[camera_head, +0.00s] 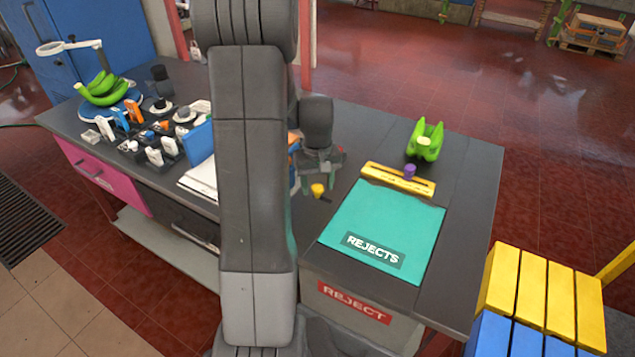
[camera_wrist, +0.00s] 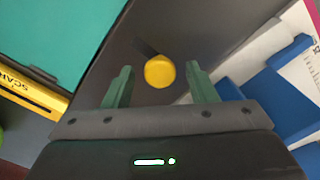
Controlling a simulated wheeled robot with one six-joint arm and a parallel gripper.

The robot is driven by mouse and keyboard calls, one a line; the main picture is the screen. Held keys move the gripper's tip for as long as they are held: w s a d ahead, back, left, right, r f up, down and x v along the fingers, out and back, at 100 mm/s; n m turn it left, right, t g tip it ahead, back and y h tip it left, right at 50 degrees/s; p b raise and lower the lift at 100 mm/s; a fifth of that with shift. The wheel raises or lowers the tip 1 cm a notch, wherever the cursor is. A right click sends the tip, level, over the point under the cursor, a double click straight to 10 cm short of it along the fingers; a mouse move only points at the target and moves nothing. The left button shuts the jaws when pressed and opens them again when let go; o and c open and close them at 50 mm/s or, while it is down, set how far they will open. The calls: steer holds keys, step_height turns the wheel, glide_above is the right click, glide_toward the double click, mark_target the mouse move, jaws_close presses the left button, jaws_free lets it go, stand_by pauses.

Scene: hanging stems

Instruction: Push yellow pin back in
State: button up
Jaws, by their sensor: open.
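A yellow pin (camera_head: 318,189) with a round head stands out near the dark table top, left of the teal rejects mat. In the wrist view its round yellow head (camera_wrist: 160,71) lies between and a little beyond my fingertips, with a dark strip beside it. My gripper (camera_head: 322,160) is above and just behind the pin in the head view. Whether the fingers touch the pin is not clear; a gap shows on both sides. How far the pin sticks out cannot be told.
White papers and a blue object (camera_wrist: 265,100) are close to the right finger in the wrist view.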

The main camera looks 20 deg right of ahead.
jaws_close()
steer(key=shift+s+d, duration=1.15)
steer(key=shift+s, duration=0.1)
steer(key=shift+c, duration=2)
jaws_free()
steer(key=o, duration=0.4)
steer(key=shift+s+d, duration=0.1)
steer(key=shift+r, duration=0.15)
step_height(320, 180, up, 14)
steer(key=shift+f+b, duration=0.2)
steer(key=shift+b, duration=0.2)
steer(key=shift+f, duration=0.15)
